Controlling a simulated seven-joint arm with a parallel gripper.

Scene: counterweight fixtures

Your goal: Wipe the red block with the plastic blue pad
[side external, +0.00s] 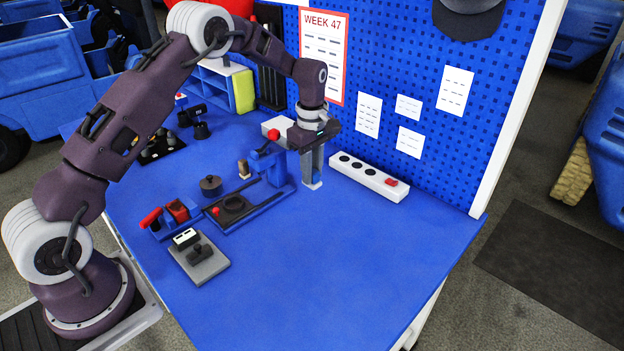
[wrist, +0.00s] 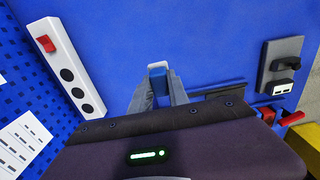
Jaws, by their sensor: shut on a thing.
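My gripper (side external: 312,180) points down at the right of the blue fixture, with its fingertips low near the tabletop. It is shut on a small blue pad (wrist: 158,79) with a pale end, seen between the fingers in the wrist view. In the side view the fingers hide most of the pad; a bit of blue (side external: 317,174) shows. The red block (side external: 177,211) sits in a blue holder at the left of the table, well away from my gripper. A red-handled part (side external: 150,218) is beside it. Whether the pad touches the table I cannot tell.
The blue fixture (side external: 262,207) with a black round recess lies between my gripper and the red block. A dark round weight (side external: 210,186) and a grey switch plate (side external: 199,259) are nearby. A white power strip (side external: 368,177) lies right of my gripper. The front right table is clear.

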